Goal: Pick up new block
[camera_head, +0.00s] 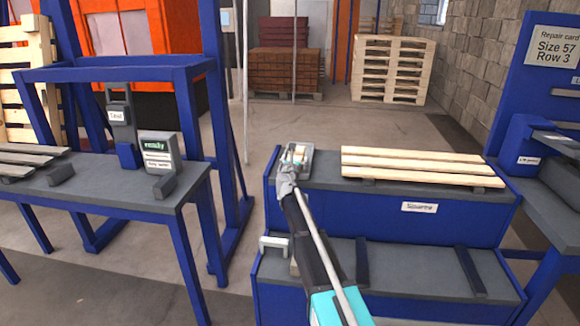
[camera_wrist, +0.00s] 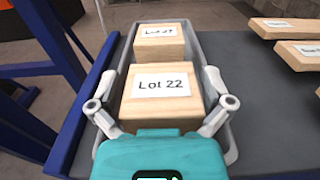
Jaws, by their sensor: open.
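A wooden block labelled "Lot 22" (camera_wrist: 165,98) sits in a narrow grey tray (camera_wrist: 214,50) in the wrist view. A second wooden block (camera_wrist: 160,42) sits behind it in the same tray; its label starts with "Lot" but its number is hard to read. My gripper (camera_wrist: 160,104) is open, with one finger on each side of the "Lot 22" block. I cannot tell whether the fingers touch it. In the head view my gripper (camera_head: 290,176) is at the near end of the tray (camera_head: 306,149) and partly hides the blocks.
Pale slats (camera_head: 420,165) lie on the blue-sided bench (camera_head: 325,175), right of the tray. A lower shelf (camera_head: 405,262) is in front. A grey-topped table (camera_head: 110,190) with a "ready" display (camera_head: 158,152) stands left. Stacked pallets (camera_head: 390,70) stand on open floor behind.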

